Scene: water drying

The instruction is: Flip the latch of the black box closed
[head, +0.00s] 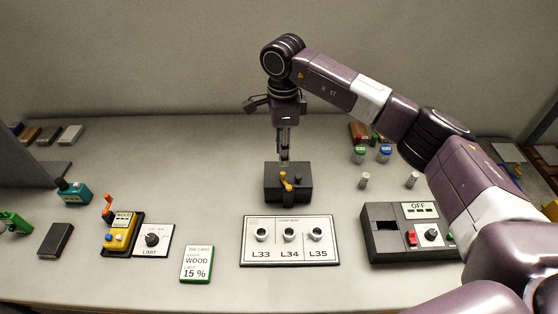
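The black box (301,191) stands on the table in the middle of the head view. A small yellow latch (288,181) shows at its front top. My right gripper (284,157) points straight down at the back of the box's top, just behind the latch. Its fingers look narrow and edge-on, so I cannot tell whether they are open or shut. I also cannot tell whether they touch the box. My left gripper is not in view.
A white plate (290,264) with posts L33, L34, L35 is in front of the box. A job card (197,264), limit dial (153,240) and yellow device (119,235) are left. A dark machine marked OFF (385,247) is right, near small jars (360,155).

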